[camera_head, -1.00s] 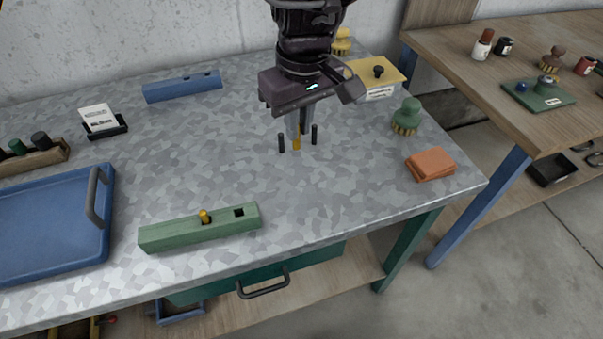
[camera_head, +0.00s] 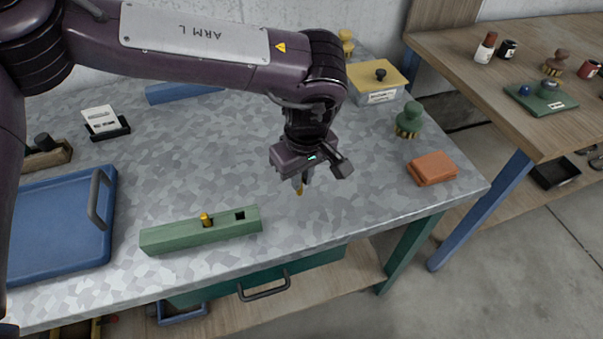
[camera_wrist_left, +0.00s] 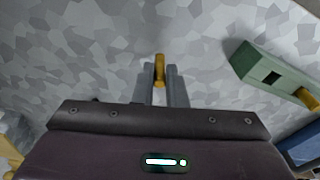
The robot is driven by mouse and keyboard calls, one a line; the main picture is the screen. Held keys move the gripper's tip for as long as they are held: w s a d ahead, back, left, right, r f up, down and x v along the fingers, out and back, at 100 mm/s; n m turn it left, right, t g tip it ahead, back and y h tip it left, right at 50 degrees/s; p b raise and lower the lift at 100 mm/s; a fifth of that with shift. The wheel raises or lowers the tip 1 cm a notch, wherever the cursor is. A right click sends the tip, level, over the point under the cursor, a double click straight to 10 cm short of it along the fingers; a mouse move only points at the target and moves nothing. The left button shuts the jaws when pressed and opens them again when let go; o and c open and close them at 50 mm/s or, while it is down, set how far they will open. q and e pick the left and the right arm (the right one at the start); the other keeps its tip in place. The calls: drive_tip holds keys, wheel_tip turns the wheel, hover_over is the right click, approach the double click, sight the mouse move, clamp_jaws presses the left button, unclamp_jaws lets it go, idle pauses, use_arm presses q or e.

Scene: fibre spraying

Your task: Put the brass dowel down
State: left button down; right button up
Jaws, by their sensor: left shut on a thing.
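My left gripper (camera_head: 303,180) is shut on a brass dowel (camera_head: 299,191), which hangs from the fingertips over the grey bench top. In the left wrist view the brass dowel (camera_wrist_left: 159,68) sits between the two fingers of the left gripper (camera_wrist_left: 161,82). The gripper is to the right of a green block (camera_head: 170,238) and apart from it. The block has a square hole (camera_head: 240,215), which looks empty, and a second brass dowel (camera_head: 206,219) stands in it to the left. The green block also shows at right in the left wrist view (camera_wrist_left: 250,62). My right gripper is out of view.
A blue tray (camera_head: 55,262) with a dark handle lies at left. Orange cloths (camera_head: 433,167), a green brush (camera_head: 409,120) and a yellow-lidded box (camera_head: 375,82) stand at right. A blue block (camera_head: 185,92) lies at the back. The bench's front edge is close; the surface around the gripper is clear.

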use_arm(q)
drive_tip(key=shift+f, duration=0.1)
drive_tip(key=c, duration=1.5)
unclamp_jaws()
drive_tip(key=shift+r, duration=0.4)
drive_tip(key=r, duration=0.7)
drive_tip(key=s+r, duration=0.1)
drive_tip(key=r, duration=0.3)
drive_tip(key=shift+d+r, duration=0.25)
drive_tip(key=shift+d, duration=0.05)
drive_tip(key=shift+s+f, duration=0.1)
